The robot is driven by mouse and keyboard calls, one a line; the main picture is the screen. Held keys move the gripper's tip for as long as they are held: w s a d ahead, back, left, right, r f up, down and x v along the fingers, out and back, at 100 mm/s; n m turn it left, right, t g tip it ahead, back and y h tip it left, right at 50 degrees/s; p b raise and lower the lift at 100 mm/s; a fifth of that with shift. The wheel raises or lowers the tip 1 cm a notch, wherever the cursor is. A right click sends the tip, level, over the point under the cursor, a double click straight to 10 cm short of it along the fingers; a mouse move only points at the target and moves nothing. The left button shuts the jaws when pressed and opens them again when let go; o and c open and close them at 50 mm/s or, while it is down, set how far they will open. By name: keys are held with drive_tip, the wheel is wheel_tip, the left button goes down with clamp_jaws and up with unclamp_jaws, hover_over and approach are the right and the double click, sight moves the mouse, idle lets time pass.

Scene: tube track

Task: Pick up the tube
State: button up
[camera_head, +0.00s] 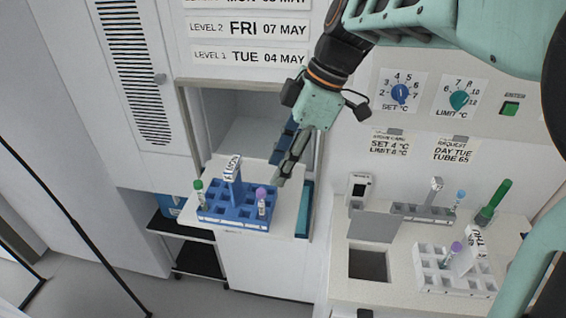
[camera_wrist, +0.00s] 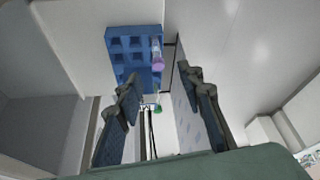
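A blue rack (camera_head: 238,212) sits on a pulled-out white shelf in front of an open compartment; it also shows in the wrist view (camera_wrist: 122,60). A purple-capped tube (camera_head: 262,203) stands at its right side and shows in the wrist view (camera_wrist: 157,55). A green-capped tube (camera_head: 199,195) stands at its left side; its green cap shows in the wrist view (camera_wrist: 158,109). My gripper (camera_head: 282,178) is above and to the right of the purple-capped tube, apart from it. In the wrist view its fingers (camera_wrist: 162,82) are spread with nothing held between them.
A note (camera_head: 455,150) reads "DAY TUE TUBE 65". The compartment walls (camera_head: 240,112) stand close behind the shelf.

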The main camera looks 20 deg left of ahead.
sight(263, 191)
drive_tip(key=shift+a+p+x, duration=0.1)
drive_tip(key=shift+p+x, duration=0.15)
drive_tip(key=shift+x, duration=2.15)
drive_tip(key=shift+a+p+x, duration=0.15)
drive_tip(key=shift+p+x, duration=0.1)
drive_tip(key=shift+x, duration=2.15)
drive_tip(key=shift+w, duration=0.2)
drive_tip(key=shift+r, duration=0.1)
clamp_jaws()
